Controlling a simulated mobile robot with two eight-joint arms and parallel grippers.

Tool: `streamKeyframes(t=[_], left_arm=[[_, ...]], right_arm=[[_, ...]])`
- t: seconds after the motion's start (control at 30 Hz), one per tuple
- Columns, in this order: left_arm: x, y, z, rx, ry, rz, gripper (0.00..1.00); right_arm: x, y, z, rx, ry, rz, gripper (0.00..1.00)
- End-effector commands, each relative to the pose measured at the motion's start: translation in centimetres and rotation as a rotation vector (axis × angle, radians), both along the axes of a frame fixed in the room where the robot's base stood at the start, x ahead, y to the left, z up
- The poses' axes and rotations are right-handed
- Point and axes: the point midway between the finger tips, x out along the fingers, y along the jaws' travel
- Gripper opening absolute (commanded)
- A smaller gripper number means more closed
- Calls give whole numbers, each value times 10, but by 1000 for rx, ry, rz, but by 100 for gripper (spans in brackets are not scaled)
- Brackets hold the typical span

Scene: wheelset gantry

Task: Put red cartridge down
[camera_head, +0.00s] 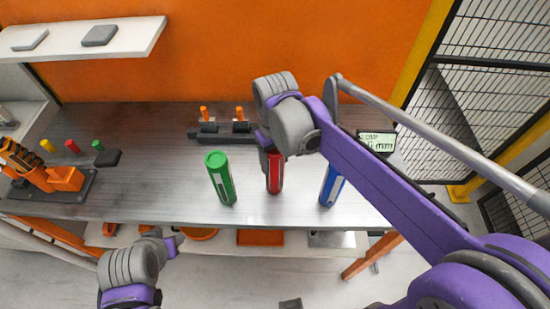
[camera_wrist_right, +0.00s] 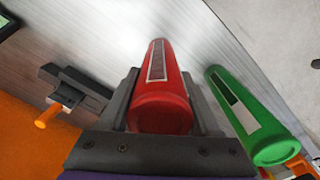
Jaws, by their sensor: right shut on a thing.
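The red cartridge (camera_head: 275,178) is upright at the middle of the metal workbench, between the green cartridge (camera_head: 220,180) and the blue cartridge (camera_head: 332,186). My right gripper (camera_head: 268,158) is shut on its upper part. In the right wrist view the red cartridge (camera_wrist_right: 160,85) sits between the two dark fingers (camera_wrist_right: 161,105). I cannot tell whether its base touches the bench. The green cartridge also shows in the right wrist view (camera_wrist_right: 255,118), apart from the fingers. My left gripper (camera_head: 172,243) is in front of the bench, away from the cartridges; its fingers are too small to judge.
A dark fixture with orange-topped clamps (camera_head: 222,130) stands behind the cartridges. An orange device (camera_head: 50,178) with coloured knobs is at the left. A small display (camera_head: 377,141) is at the right, near a mesh fence (camera_head: 490,100). Bench space left of the green cartridge is clear.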

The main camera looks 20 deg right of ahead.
Motion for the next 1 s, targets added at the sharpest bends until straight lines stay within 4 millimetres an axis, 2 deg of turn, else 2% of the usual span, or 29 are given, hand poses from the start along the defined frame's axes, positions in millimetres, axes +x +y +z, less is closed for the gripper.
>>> streamKeyframes(t=[0.03,0.07,0.2,0.47,0.63,0.77,1.0], left_arm=[[-1,0,-3,0,2,0,50],[-1,0,-2,0,2,0,50],[-1,0,-2,0,2,0,50],[-1,0,-2,0,1,0,50],[1,0,2,0,-2,0,50],[2,0,5,0,-4,0,50],[4,0,9,0,-9,0,50]], right_arm=[[-1,0,-3,0,1,0,0],[0,0,-3,0,1,0,67],[0,0,-2,0,0,0,92],[0,0,-2,0,0,0,94],[0,0,9,0,0,0,94],[0,0,32,0,0,0,94],[0,0,85,0,0,1,94]])
